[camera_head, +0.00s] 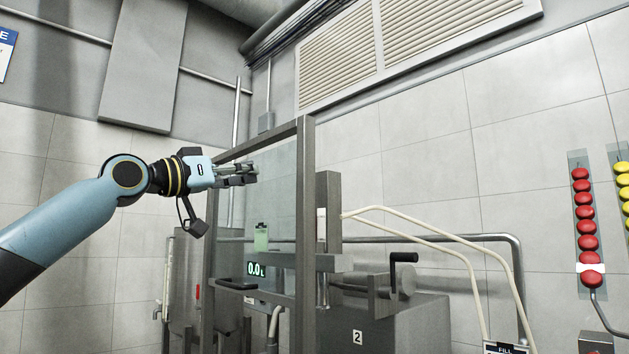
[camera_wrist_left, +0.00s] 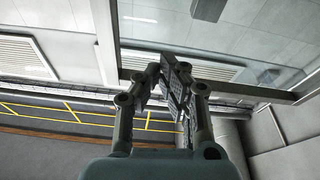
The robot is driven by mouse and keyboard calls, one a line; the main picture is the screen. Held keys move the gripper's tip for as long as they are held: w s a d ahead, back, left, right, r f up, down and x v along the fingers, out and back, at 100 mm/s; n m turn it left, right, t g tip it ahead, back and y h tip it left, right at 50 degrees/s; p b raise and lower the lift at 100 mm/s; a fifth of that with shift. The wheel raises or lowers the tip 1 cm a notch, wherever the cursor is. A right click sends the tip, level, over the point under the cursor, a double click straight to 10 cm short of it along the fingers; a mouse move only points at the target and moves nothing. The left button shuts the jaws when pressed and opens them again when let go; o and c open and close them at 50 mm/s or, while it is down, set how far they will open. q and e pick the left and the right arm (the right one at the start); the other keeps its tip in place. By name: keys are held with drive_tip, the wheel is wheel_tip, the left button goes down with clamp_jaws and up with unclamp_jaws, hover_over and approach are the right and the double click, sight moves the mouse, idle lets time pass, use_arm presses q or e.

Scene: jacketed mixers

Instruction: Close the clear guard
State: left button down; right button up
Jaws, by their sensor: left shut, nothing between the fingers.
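The clear guard (camera_head: 304,230) is a see-through panel in a dark grey metal frame, standing upright at an angle beside the mixer. A black handle (camera_head: 237,284) sits low on it. In the left wrist view its frame bar (camera_wrist_left: 265,92) and clear pane (camera_wrist_left: 260,35) lie just beyond my fingers. My left gripper (camera_head: 250,174) is shut and empty, in front of the upper part of the pane in the head view. I cannot tell whether its fingertips (camera_wrist_left: 172,75) touch the guard. My right gripper is in neither view.
The mixer body (camera_head: 425,325), marked 2, stands right of the guard with a crank (camera_head: 403,270) and pale hoses (camera_head: 440,240). A steel vessel (camera_head: 185,265) stands to the left. A green display (camera_head: 256,269) reads 0.0. Red balls (camera_head: 586,225) hang on the right wall.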

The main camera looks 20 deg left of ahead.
use_arm(q)
wheel_tip(320, 180, up, 10)
drive_tip(key=s+m+t+p, duration=0.1)
drive_tip(key=s, duration=0.2)
drive_tip(key=a+r+p+x, duration=0.1)
drive_tip(key=p+x, duration=0.5)
drive_tip(key=x, duration=0.4)
drive_tip(key=shift+h, duration=0.3)
drive_tip(key=f, duration=0.4)
drive_tip(key=shift+w+d+f, duration=0.1)
drive_tip(key=shift+d+f, duration=0.15)
drive_tip(key=shift+f, duration=0.1)
